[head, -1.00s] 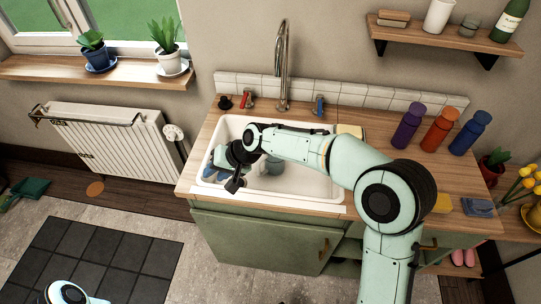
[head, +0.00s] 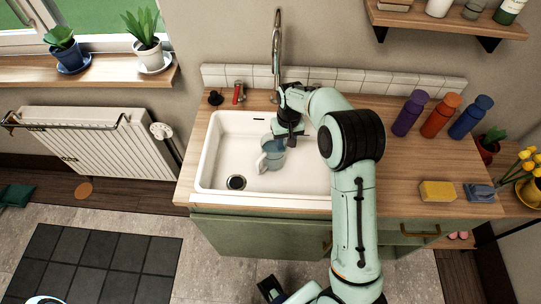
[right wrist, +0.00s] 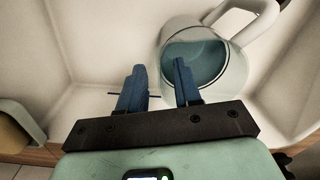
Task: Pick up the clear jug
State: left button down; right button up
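The clear jug (head: 272,160) stands in the white sink basin, near its middle right, with its handle toward the lower left in the head view. My right gripper (head: 287,133) is over its upper right side. In the right wrist view the jug (right wrist: 207,62) has a pale rim and handle and a blue-grey inside. There my right gripper (right wrist: 158,82) is open, with its blue fingers apart. The right finger overlaps the jug's near wall; the left finger is beside it. I cannot tell whether they touch.
The white sink (head: 222,150) has walls close around the jug, and a tall tap (head: 277,50) rises behind it. Purple (head: 410,113), orange (head: 440,116) and blue (head: 470,117) bottles stand on the right counter. A yellow sponge (head: 437,191) lies nearer the front.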

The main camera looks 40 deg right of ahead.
notch_tip(320, 180, down, 4)
jog(key=shift+s+a+f, duration=0.1)
jog(key=shift+a+f, duration=0.05)
grip_shut()
dwell(1.4)
